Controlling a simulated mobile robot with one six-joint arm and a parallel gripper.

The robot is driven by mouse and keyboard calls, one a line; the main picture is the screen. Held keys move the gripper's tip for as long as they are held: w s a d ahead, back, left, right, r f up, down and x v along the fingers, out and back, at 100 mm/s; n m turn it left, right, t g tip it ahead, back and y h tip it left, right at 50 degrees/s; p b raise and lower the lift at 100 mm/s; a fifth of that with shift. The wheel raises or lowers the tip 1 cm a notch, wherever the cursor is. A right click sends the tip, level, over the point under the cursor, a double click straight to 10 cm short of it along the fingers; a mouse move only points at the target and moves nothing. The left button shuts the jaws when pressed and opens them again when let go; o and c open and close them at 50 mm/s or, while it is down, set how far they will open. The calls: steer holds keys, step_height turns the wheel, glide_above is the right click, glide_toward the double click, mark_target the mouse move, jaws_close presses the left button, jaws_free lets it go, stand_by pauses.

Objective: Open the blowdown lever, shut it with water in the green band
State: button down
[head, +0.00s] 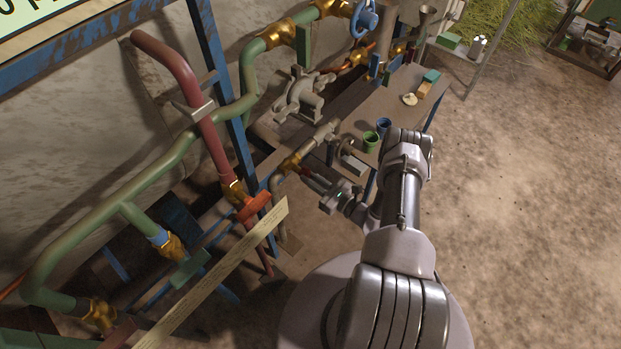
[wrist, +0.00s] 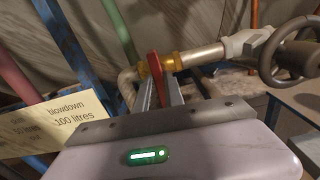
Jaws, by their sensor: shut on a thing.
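The blowdown lever (wrist: 155,66) is red and stands beside a brass valve (wrist: 168,63) on a grey pipe in the wrist view. My gripper (wrist: 159,88) has its two fingers on either side of the lever and is shut on it. In the head view my gripper (head: 318,184) is at the low brass-fitted pipe (head: 290,162), and the lever there is mostly hidden. A cream sign (wrist: 60,122) reading "blowdown" and "100 litres" is at the left in the wrist view. I cannot make out a water level or green band.
A dark handwheel (wrist: 292,52) stands close right of the gripper. A red pipe (head: 205,110) and green pipes (head: 110,222) line the wall. A cream board (head: 215,272) juts out at lower left. Green and blue cups (head: 371,138) stand on the bench.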

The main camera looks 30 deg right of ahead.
steer(key=c, duration=1.5)
jaws_free()
steer(key=shift+o, duration=0.2)
steer(key=shift+s, duration=0.1)
steer(key=p+v, duration=0.4)
steer(key=v, duration=1.3)
steer(key=shift+s, duration=0.15)
steer(key=shift+d, duration=0.1)
